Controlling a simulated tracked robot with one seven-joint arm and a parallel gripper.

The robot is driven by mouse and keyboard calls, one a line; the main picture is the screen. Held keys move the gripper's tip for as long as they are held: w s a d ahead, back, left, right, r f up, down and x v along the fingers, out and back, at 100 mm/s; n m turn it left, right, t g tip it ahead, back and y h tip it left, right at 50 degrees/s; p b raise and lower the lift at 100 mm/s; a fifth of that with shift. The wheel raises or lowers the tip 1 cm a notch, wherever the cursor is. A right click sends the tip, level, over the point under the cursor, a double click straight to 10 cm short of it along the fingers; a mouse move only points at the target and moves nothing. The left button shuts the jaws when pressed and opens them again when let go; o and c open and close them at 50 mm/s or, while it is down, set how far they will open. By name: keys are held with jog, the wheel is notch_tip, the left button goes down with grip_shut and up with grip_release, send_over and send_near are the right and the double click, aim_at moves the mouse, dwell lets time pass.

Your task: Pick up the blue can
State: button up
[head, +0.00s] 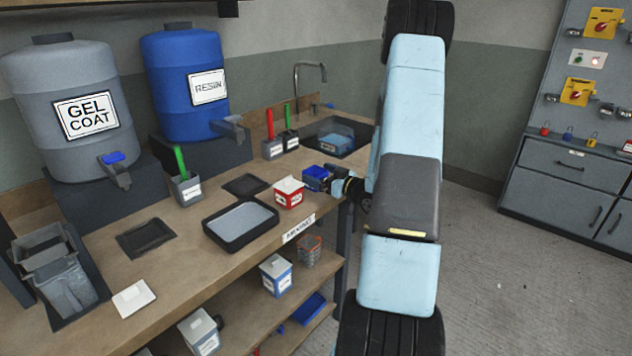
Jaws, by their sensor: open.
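A small blue can (316,178) stands on the worktop near its front edge, just right of a red can (289,192) with a pale top. My gripper (336,182) is open, low over the edge of the worktop at the right side of the blue can. The fingers are small and dark here, and I cannot tell whether they touch the can or reach around it. The right side of the can is partly hidden by my gripper. A pale can with a blue band (277,275) stands on the shelf below.
The worktop (185,235) holds a black tray (241,222), a grey gel coat drum (65,105), a blue resin drum (188,85) and cups with red and green handles. A sink (338,137) lies behind my gripper. The floor (520,280) at right is clear.

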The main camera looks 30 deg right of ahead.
jog(key=x, duration=0.2)
jog(key=shift+w+a, duration=0.1)
jog(key=shift+w, duration=0.2)
jog(key=c, duration=1.2)
